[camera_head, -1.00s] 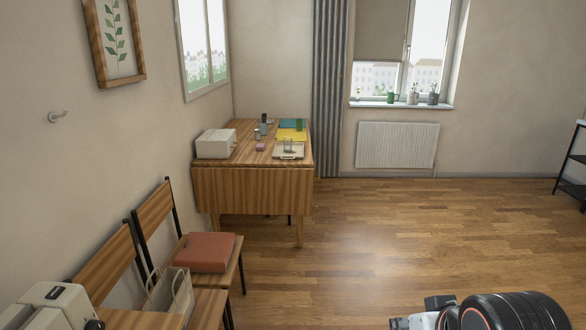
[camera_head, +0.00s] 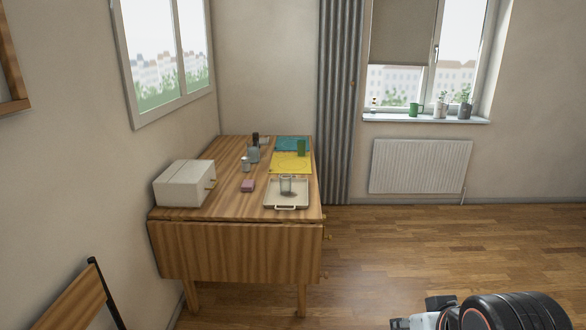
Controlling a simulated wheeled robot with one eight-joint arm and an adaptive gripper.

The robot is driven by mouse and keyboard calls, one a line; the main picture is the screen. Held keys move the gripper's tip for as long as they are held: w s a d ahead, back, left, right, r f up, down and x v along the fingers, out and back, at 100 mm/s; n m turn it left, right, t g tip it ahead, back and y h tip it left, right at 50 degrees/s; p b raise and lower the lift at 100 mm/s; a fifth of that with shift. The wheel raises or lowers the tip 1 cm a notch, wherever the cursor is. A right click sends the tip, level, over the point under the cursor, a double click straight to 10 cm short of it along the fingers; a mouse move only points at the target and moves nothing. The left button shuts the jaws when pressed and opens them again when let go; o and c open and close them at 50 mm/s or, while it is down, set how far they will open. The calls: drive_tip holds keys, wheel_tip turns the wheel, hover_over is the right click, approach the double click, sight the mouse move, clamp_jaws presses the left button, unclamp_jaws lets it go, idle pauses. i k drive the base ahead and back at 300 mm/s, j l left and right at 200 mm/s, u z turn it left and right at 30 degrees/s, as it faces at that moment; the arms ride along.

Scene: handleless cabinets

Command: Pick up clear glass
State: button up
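A clear glass (camera_head: 286,184) stands upright on a pale tray (camera_head: 301,198) near the front right of the wooden table (camera_head: 233,206). My arm shows at the bottom right, well to the right of the table and nearer to me than the glass. The gripper's fingers cannot be made out, so I cannot tell its state.
A white box (camera_head: 184,184) sits at the table's left. A pink block (camera_head: 248,186), a grey bottle (camera_head: 253,154), a yellow mat (camera_head: 291,163), a teal mat (camera_head: 291,143) and a green cup (camera_head: 301,148) are also there. A chair (camera_head: 78,298) stands at lower left. The floor right of the table is clear.

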sight(285, 185)
drive_tip(key=i+z, duration=0.15)
drive_tip(key=i, duration=0.45)
drive_tip(key=i+j+z, duration=0.1)
drive_tip(key=i, duration=0.5)
drive_tip(key=i+j+z, duration=0.15)
drive_tip(key=i, duration=0.45)
drive_tip(key=k+u, duration=0.2)
drive_tip(key=i+j+z, duration=0.15)
drive_tip(key=i+z, duration=0.15)
